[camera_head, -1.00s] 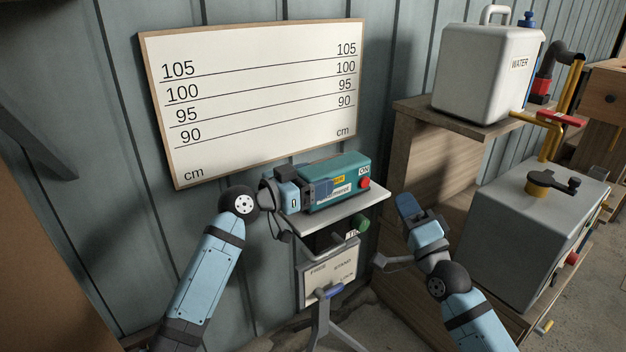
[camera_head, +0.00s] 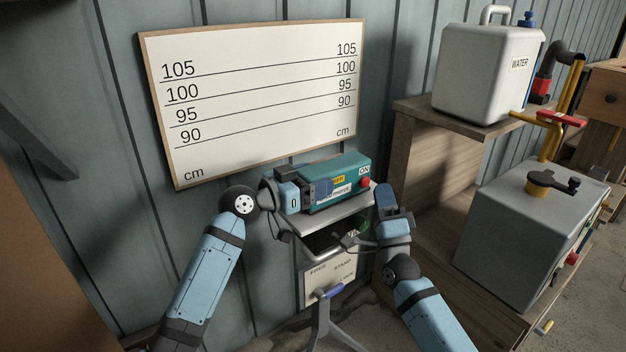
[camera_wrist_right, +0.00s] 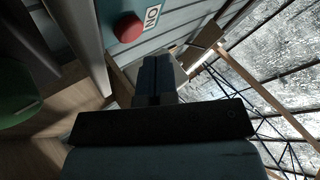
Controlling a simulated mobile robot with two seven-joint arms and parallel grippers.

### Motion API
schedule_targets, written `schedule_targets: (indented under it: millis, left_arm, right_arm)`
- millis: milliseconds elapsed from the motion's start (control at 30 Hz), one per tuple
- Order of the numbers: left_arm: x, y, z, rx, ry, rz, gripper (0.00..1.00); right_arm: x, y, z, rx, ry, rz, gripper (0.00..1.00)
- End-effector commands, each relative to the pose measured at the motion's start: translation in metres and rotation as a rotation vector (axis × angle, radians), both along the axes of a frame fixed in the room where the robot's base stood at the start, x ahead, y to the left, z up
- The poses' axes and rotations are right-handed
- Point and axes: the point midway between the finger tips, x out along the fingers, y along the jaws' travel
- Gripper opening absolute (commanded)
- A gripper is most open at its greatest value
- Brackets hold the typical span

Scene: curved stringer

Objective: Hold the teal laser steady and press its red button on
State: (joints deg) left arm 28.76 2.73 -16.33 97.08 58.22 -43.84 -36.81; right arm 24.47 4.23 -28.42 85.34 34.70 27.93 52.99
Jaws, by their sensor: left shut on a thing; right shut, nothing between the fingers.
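The teal laser (camera_head: 349,168) sits on a small grey platform (camera_head: 335,213) on a stand in front of the wall board. Its red button (camera_head: 365,182), beside an ON label, is on its right end. The button also shows in the right wrist view (camera_wrist_right: 129,27). My left gripper (camera_head: 318,190) is shut on the laser's left part and hides some of it. My right gripper (camera_head: 384,192) is shut and empty, pointing up just right of the platform. In the right wrist view its fingers (camera_wrist_right: 156,75) are together, apart from the button, which lies up and left of them.
A white board (camera_head: 260,95) with height lines hangs on the wall behind. A green knob (camera_head: 361,223) is under the platform. At right stand a wooden shelf (camera_head: 440,150) with a water canister (camera_head: 484,75) and a grey box (camera_head: 530,235).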

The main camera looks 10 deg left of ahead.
Motion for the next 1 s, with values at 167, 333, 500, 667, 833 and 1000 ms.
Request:
schedule_targets:
  millis: [167,333,500,667,833,1000]
  left_arm:
    - [0.0001,0.0002,-0.0004,0.001,0.001,0.0,0.27]
    - [0.0001,0.0002,-0.0004,0.001,0.001,0.0,0.27]
    - [0.0001,0.0002,-0.0004,0.001,0.001,0.0,0.27]
    - [0.0001,0.0002,-0.0003,0.0,0.0,0.0,0.27]
    - [0.0002,0.0001,-0.0003,0.0,0.0,0.0,0.27]
    - [0.0002,0.0001,-0.0003,0.0,0.0,0.0,0.27]
  right_arm:
    - [0.0093,0.0074,-0.0001,-0.002,0.001,0.0,0.0]
    - [0.0112,0.0094,-0.0003,-0.002,0.001,0.0,0.0]
    - [0.0111,0.0092,-0.0002,-0.002,0.001,0.0,0.0]
    - [0.0111,0.0091,-0.0002,-0.002,0.001,0.0,0.0]
    - [0.011,0.009,-0.0002,-0.002,0.001,0.0,0.0]
    - [0.011,0.009,-0.0002,-0.002,0.001,0.0,0.0]
